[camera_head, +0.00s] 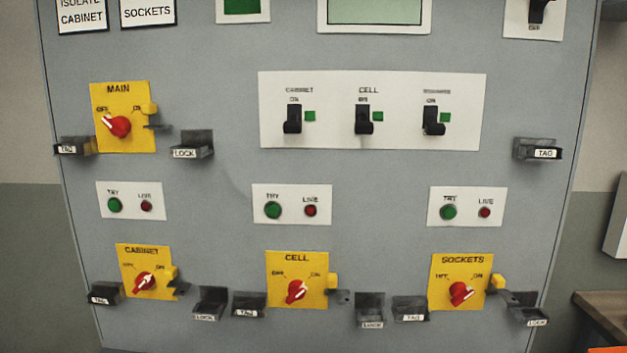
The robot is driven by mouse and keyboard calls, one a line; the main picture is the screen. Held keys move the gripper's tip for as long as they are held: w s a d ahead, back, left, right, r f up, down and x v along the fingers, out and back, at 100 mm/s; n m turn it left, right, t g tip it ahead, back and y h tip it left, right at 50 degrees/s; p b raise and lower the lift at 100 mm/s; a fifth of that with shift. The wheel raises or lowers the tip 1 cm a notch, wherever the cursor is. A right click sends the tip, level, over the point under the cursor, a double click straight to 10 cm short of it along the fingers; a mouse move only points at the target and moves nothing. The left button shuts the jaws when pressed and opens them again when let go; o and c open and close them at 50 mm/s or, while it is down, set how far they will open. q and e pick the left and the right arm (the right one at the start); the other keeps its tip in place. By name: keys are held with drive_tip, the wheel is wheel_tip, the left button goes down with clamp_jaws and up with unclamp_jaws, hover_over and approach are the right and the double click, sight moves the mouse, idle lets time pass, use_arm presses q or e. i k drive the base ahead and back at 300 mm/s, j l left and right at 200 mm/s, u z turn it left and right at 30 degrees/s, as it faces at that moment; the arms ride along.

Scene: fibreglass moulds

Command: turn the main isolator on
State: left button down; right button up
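The main isolator is a red rotary knob (117,127) on a yellow plate (125,142) labelled MAIN, at the upper left of a grey panel. The white mark on its knob points up and left, toward the OFF label. A small yellow tab (150,109) stands out at the right edge of the plate, with a small grey bracket (160,128) just below it. No tag or padlock can be made out on the knob. Neither of my grippers shows in the view.
Grey TAG (72,147) and LOCK (191,151) holders jut out either side of MAIN. Three black breakers (292,120) sit to the right. Below are TRY buttons (115,205) and CABINET (144,281), CELL (297,292) and SOCKETS (460,293) isolators. A wooden surface (600,310) is at lower right.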

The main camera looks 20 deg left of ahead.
sight(120, 127)
drive_tip(key=k+u, duration=0.1)
drive_tip(key=u, duration=1.3)
